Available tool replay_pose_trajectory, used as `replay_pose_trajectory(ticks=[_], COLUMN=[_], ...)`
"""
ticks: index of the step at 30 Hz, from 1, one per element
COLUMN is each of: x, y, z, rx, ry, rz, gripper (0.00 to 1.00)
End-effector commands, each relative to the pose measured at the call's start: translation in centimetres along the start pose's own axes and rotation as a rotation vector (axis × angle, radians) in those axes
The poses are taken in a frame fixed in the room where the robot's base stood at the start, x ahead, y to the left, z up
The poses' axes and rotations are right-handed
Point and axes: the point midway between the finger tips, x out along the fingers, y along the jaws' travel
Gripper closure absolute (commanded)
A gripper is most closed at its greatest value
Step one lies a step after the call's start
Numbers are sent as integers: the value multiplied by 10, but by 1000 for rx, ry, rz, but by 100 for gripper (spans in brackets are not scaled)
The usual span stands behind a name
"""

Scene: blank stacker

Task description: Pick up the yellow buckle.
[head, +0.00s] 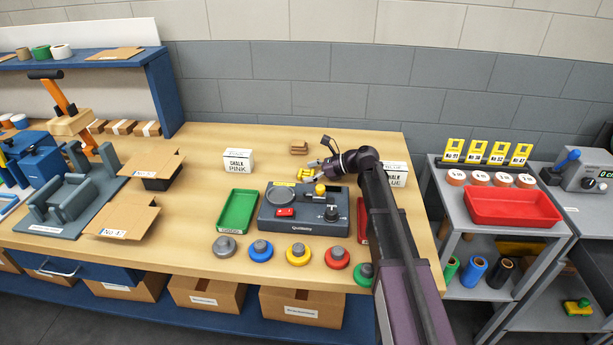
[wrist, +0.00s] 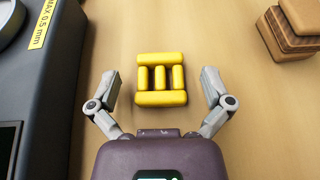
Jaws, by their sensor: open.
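The yellow buckle (wrist: 161,79) lies on the wooden table in the wrist view, made of rounded yellow bars forming a frame with a middle bar. My gripper (wrist: 160,86) is open, with one finger on each side of the buckle and a gap of bare table on both sides. It holds nothing. In the head view my gripper (head: 316,168) is low behind the grey machine, and the yellow buckle (head: 304,175) shows partly beside it. I cannot tell the exact height of the fingers above the table.
The dark grey machine (head: 268,213) stands close to the left of the buckle in the wrist view. A brown stacked block (wrist: 285,32) is at the upper right there. White chalk boxes (head: 238,160), a green tray (head: 237,212) and several coloured knobbed discs (head: 298,254) are also on the table.

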Motion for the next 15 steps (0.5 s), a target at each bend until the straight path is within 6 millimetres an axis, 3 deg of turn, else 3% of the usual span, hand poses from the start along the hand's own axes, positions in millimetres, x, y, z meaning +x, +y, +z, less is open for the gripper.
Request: replay_pose_trajectory(ticks=[9, 15], x=[0, 0], y=[0, 0], z=[0, 0], rx=[0, -1], ry=[0, 0], rz=[0, 1], gripper=[0, 59])
